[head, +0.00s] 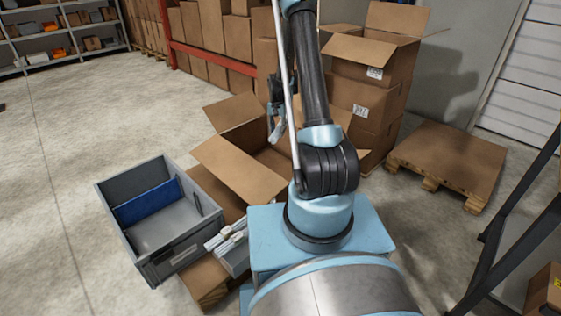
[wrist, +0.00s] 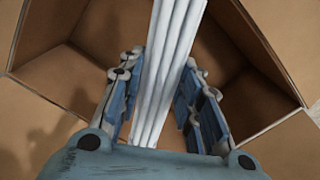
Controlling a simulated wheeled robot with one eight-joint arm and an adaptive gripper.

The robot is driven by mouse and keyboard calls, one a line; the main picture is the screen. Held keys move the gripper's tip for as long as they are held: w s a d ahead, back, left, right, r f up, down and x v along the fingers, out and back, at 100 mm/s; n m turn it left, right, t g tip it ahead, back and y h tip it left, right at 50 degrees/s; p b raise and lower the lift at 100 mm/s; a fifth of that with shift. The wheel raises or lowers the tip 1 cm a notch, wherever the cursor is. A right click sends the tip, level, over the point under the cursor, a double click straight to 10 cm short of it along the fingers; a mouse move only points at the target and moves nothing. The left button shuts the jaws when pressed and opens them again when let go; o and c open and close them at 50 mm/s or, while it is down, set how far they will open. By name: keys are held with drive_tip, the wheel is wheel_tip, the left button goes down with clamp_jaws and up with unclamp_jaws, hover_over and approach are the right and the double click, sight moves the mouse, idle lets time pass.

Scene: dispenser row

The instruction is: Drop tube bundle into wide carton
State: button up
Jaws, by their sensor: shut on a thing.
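The wide carton (head: 238,168) stands open on the floor, its brown flaps spread out. It also fills the wrist view (wrist: 62,72), where I look down into its opening. My gripper (head: 276,128) is over the carton in the head view. In the wrist view my gripper (wrist: 160,78) is shut on the tube bundle (wrist: 168,60), several long white tubes side by side. The bundle runs between the fingers and out past the top of the picture. My arm hides part of the carton in the head view. I cannot tell how high the bundle's lower end is.
A grey bin (head: 207,226) with a blue piece (head: 147,203) inside stands left of the carton. A small grey container (head: 236,262) with more white tubes is near my base. Stacked cartons (head: 368,95) stand behind, a wooden pallet (head: 450,160) at right.

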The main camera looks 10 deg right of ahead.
drive_tip(key=w+a+f+m, duration=0.5)
drive_tip(key=w+f+m, duration=0.2)
drive_tip(key=f, duration=0.4)
drive_tip(key=shift+w+m, duration=0.3)
drive_tip(key=shift+m, duration=0.6)
drive_tip(key=shift+a+f, duration=0.1)
drive_tip(key=o, duration=1.3)
wheel_tip(320, 180, up, 12)
